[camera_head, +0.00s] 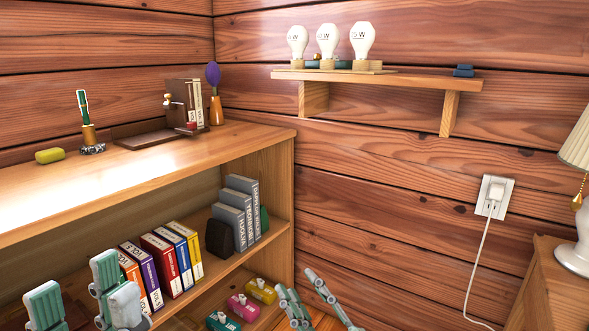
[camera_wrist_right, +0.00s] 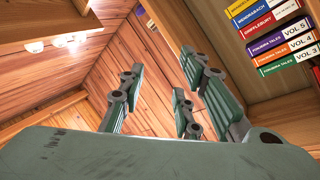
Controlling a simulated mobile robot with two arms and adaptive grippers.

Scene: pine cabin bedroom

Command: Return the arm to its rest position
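My left gripper (camera_head: 78,292) is at the bottom left of the head view, in front of the shelf unit. Its green-grey fingers stand apart with nothing visible between them; its lower part is cut off by the frame edge. My right gripper (camera_head: 304,288) is at the bottom middle, near the right end of the shelf unit. In the right wrist view its fingers (camera_wrist_right: 165,90) are spread, with only wooden planks showing between them. The right arm behind the gripper is out of view in the head view.
A wall shelf (camera_head: 400,82) carries three bulbs (camera_head: 326,40). A lamp (camera_head: 575,150) stands on a cabinet at right. A cord (camera_head: 480,260) hangs from the outlet.

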